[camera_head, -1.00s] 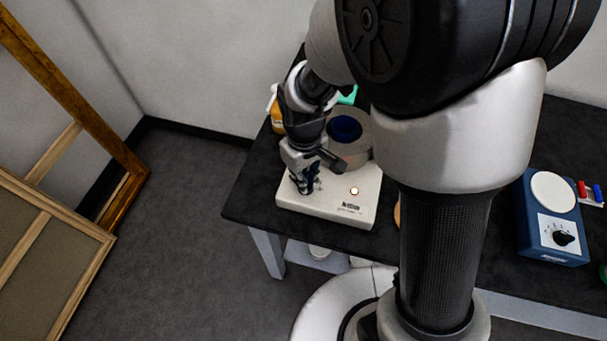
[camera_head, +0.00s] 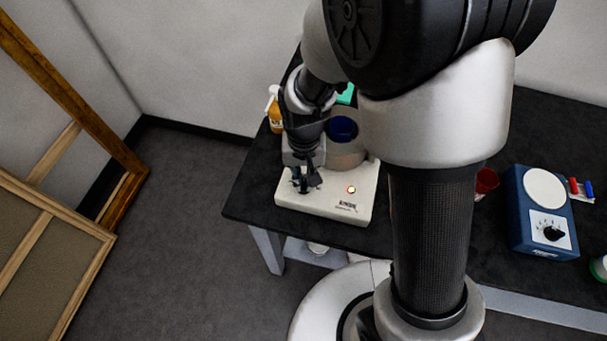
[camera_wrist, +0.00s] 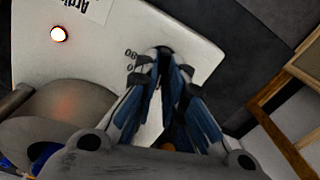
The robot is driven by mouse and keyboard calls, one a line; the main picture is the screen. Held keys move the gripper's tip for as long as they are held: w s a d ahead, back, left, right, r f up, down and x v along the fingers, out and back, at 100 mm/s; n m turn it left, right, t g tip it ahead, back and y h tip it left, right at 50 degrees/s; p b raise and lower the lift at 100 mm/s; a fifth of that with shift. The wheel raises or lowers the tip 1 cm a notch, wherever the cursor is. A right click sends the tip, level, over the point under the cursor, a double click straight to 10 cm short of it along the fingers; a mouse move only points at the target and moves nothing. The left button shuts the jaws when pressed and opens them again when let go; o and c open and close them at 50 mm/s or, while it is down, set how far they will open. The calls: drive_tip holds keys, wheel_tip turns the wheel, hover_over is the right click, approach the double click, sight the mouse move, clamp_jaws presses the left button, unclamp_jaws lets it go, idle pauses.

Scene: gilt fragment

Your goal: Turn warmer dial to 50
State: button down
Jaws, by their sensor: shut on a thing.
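The warmer (camera_head: 325,203) is a cream-white box on the black table, with a grey pot (camera_head: 346,152) holding something blue on top. Its small round light (camera_head: 351,189) glows and also shows in the wrist view (camera_wrist: 57,34). My gripper (camera_head: 305,185) points down at the warmer's front left corner. In the wrist view my gripper (camera_wrist: 168,65), with blue finger pads, is closed around the warmer's dark dial (camera_wrist: 158,50). The fingers hide most of the dial. Printed numbers, "80" and "0", show beside it; the pointer and its setting cannot be read.
An orange bottle (camera_head: 275,115) stands behind the warmer at left. A blue device (camera_head: 541,212) with a white plate and black knob stands at right, near a red cup (camera_head: 486,182). Wooden frames (camera_head: 60,220) lean at far left. The floor between is clear.

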sight(304, 181)
idle(0.4)
drive_tip(key=c, duration=1.7)
unclamp_jaws()
wheel_tip(304, 181, up, 12)
drive_tip(key=shift+r, duration=0.1)
